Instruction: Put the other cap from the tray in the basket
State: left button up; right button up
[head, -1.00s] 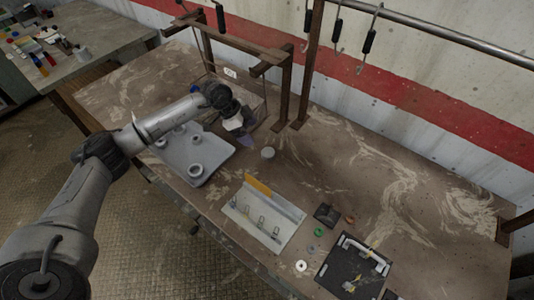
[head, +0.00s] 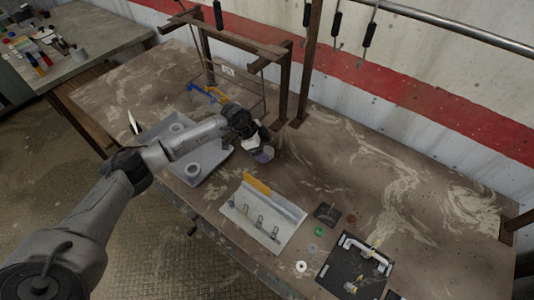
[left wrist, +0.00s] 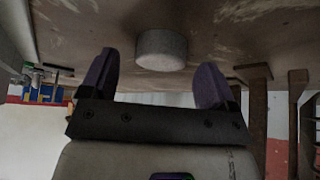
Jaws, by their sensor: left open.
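My left gripper (head: 262,156) is open and low over the table, just right of the tray. In the left wrist view its two purple fingers (left wrist: 158,62) stand apart, with a pale grey round cap (left wrist: 160,50) ahead of them near the middle of the gap. The cap rests on the table, not in the tray; in the head view the gripper mostly covers it. The grey tray (head: 218,168) holds round, ring-like pieces, one (head: 193,170) near its front; my arm hides part of it. My right gripper is not in view.
A dark wooden rack (head: 285,85) stands behind the gripper, with a blue and yellow item (head: 205,92) by it. A pale fixture with a yellow strip (head: 265,215) lies in front, and a black board (head: 352,268) to its right. The right back table is clear.

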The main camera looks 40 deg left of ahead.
pick_arm(q)
jog(key=shift+w+d+f, duration=0.2)
jog(key=shift+d+f, duration=0.1)
jog(key=shift+f, duration=0.3)
jog(key=shift+a, duration=0.1)
jog(key=shift+c, duration=0.7)
jog(key=c, duration=0.9)
jog(key=shift+r, duration=0.1)
